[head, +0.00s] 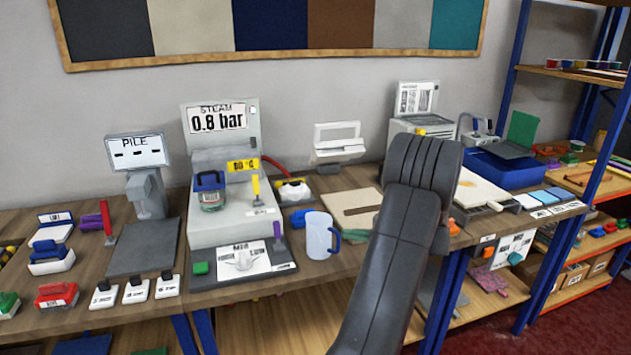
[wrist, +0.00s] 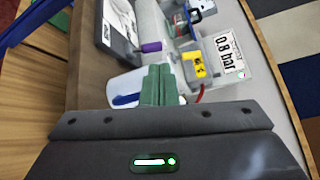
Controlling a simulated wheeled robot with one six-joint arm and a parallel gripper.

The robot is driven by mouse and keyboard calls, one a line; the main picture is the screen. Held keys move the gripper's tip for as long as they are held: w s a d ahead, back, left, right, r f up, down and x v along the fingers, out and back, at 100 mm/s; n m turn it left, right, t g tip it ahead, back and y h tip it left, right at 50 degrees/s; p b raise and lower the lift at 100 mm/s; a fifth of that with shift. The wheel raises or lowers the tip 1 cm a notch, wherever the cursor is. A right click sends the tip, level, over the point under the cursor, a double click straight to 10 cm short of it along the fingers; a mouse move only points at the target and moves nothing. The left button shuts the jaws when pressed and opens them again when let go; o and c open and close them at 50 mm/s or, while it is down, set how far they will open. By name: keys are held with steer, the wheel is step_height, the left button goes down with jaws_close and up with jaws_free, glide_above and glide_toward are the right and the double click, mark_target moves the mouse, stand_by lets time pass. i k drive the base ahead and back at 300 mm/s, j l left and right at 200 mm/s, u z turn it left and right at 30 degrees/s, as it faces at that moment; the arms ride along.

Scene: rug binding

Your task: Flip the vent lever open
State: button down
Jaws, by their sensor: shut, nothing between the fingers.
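The grey steam station (head: 228,225) stands mid-table in the head view, its screen reading 0.8 bar. A small lever with a yellow handle (head: 256,187) stands upright on its front right ledge. A purple-handled lever (head: 277,231) stands on the dark mat in front, also visible in the wrist view (wrist: 152,47). Their labels are too small to read, so I cannot tell which one is the vent lever. In the wrist view my gripper (wrist: 158,84) has its green fingers shut and empty, in front of the clear jug (wrist: 118,88).
The jug with its blue handle (head: 319,237) stands right of the mat. A blue-handled canister (head: 210,191) sits on the station, beside a yellow display (head: 243,165). A red hose (head: 274,163) runs behind. Stamps and a pile gauge (head: 147,190) fill the left.

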mark_target(255, 179)
steer(key=z, duration=0.5)
steer(key=i+z, duration=0.1)
steer(key=z, duration=0.85)
steer(key=j+z, duration=0.1)
steer(key=z, duration=0.4)
steer(key=i+j+z, duration=0.1)
steer(key=z, duration=0.4)
steer(key=i+j+u, duration=0.1)
steer(key=j, duration=0.4)
steer(key=j+u, duration=0.1)
steer(key=u, duration=0.4)
steer(key=j+u, duration=0.1)
steer(key=u, duration=0.4)
steer(key=i+j+u, duration=0.1)
steer(key=u, duration=0.35)
steer(key=i+u, duration=0.1)
steer(key=u, duration=0.4)
steer(key=i+j+u, duration=0.1)
steer(key=u, duration=0.9)
steer(key=i+l, duration=0.05)
